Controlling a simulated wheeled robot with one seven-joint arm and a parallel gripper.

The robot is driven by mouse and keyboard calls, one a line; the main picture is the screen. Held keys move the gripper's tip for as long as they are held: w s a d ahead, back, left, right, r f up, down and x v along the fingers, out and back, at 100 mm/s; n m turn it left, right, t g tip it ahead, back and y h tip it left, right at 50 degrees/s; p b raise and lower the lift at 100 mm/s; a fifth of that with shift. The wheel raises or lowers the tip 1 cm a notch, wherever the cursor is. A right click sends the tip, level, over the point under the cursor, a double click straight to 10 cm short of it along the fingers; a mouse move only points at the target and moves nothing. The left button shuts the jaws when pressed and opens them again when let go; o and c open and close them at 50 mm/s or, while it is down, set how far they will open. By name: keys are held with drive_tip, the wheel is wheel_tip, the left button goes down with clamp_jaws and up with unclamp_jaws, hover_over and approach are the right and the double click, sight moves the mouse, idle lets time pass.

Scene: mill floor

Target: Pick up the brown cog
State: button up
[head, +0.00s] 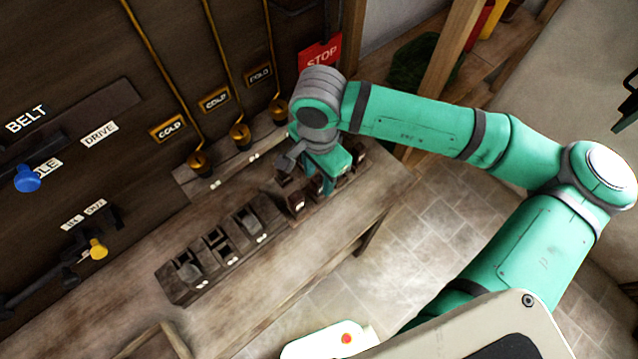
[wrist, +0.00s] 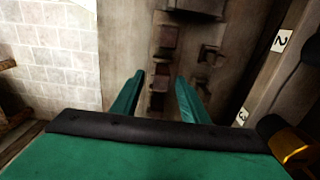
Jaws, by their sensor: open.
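Several small brown block-like pieces stand in a row on the wooden bench (head: 385,183), one of them a brown piece (head: 296,201) just left of my gripper (head: 322,186) in the head view. I cannot tell which piece is the brown cog, as no teeth show. In the wrist view my gripper (wrist: 160,76) is open, its two green fingers apart. A reddish-brown piece (wrist: 161,82) shows between the fingertips, and another brown piece (wrist: 168,41) lies beyond it. Nothing is visibly held. My gripper hides part of the row in the head view.
A dark slotted rack (head: 172,286) with grey pieces lies left of the row. Brass pipes end in cups (head: 240,137) along the wall behind, near a red STOP sign (head: 320,52). The bench front is bare, with tiled floor (head: 430,225) beyond.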

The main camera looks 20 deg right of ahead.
drive_tip(key=shift+w+f, duration=0.15)
drive_tip(key=shift+f, duration=1.1)
clamp_jaws()
drive_tip(key=shift+r, duration=0.1)
